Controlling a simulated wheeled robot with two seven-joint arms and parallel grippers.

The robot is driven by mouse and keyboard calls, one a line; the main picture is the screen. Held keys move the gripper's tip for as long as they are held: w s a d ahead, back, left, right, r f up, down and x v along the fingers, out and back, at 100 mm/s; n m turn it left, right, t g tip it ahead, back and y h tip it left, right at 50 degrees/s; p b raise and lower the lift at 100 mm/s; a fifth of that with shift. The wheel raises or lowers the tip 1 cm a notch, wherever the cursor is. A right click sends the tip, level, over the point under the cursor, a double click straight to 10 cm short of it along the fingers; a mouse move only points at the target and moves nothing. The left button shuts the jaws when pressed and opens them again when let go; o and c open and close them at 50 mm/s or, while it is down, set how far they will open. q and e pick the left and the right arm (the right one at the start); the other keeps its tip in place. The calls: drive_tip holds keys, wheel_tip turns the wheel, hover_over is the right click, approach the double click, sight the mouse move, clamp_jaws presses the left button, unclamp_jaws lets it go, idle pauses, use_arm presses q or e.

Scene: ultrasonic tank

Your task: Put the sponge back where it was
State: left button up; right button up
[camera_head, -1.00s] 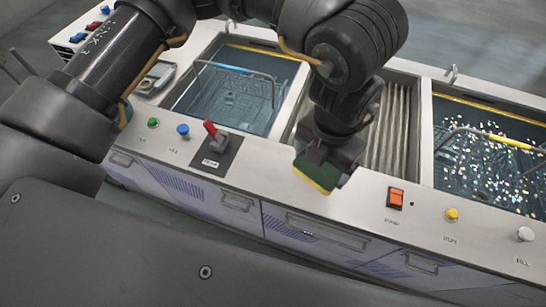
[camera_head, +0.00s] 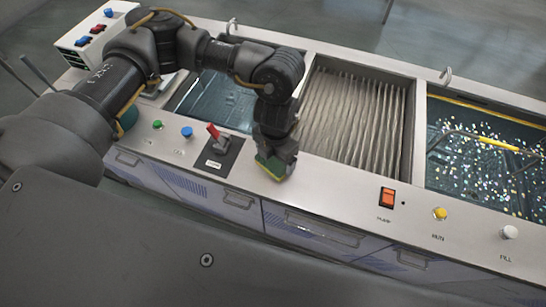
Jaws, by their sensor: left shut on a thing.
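The sponge (camera_head: 270,168) is green and yellow. My left gripper (camera_head: 275,155) is shut on it and holds it at the steel counter (camera_head: 330,185), just right of the red lever switch. I cannot tell whether the sponge touches the counter. The gripper hides the sponge's upper part. My right gripper is not in view.
A red lever (camera_head: 214,132) stands close left of the sponge. Green (camera_head: 157,124) and blue (camera_head: 187,132) knobs are further left. An orange switch (camera_head: 387,198) and yellow knob (camera_head: 440,213) lie right. Behind are a left tank (camera_head: 215,100), a ribbed basin (camera_head: 355,110) and a right tank (camera_head: 480,150).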

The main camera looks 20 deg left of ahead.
use_arm(q)
drive_tip(key=shift+f, duration=0.8)
drive_tip(key=shift+f, duration=0.2)
drive_tip(key=o, duration=0.8)
